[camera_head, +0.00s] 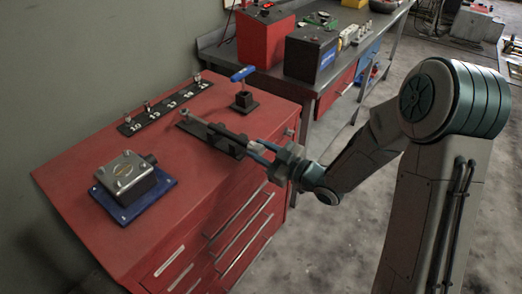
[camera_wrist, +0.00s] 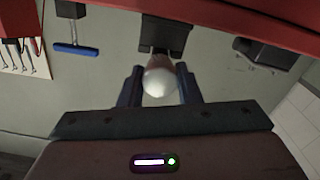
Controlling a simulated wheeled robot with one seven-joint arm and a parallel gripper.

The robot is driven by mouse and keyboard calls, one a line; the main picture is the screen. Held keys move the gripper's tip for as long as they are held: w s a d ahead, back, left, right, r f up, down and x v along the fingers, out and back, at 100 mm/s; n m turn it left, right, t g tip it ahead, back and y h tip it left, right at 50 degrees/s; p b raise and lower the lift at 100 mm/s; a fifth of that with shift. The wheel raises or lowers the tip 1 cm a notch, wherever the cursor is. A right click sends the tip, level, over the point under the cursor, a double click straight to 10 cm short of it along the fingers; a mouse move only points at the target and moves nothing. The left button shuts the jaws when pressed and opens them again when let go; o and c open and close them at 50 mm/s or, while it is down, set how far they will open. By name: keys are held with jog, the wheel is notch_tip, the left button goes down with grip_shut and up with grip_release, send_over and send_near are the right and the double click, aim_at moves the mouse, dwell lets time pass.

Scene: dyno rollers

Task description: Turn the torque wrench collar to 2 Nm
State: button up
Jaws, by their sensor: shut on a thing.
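The torque wrench (camera_head: 225,132) lies in a dark cradle (camera_head: 198,134) on top of the red cabinet, its handle end toward my arm. My gripper (camera_head: 252,147) reaches in from the right and is shut on the wrench's handle end. In the wrist view, the rounded silver collar end (camera_wrist: 160,82) sits between the two dark fingers of my gripper (camera_wrist: 159,74). A black cradle part (camera_wrist: 165,36) shows just beyond it. The scale and any torque setting are too small or hidden to read.
A blue T-handle tool (camera_head: 242,74) stands in a black holder behind the wrench. A socket strip (camera_head: 158,118) lies at the back. A grey metal box (camera_head: 126,175) on a blue plate (camera_head: 118,211) is at left. A workbench (camera_head: 273,74) stands behind.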

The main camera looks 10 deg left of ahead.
jog(key=m+p, duration=0.1)
jog(key=m, duration=0.4)
jog(key=shift+r, duration=0.1)
jog(key=m+p, duration=0.2)
jog(key=m, duration=0.2)
jog(key=shift+m+p, duration=0.3)
jog(key=shift+p, duration=0.1)
jog(key=m+p, duration=0.2)
jog(key=m, duration=0.2)
jog(key=shift+d, duration=0.1)
jog(key=shift+m+p, duration=1.2)
jog(key=shift+m, duration=1)
jog(key=o, duration=1)
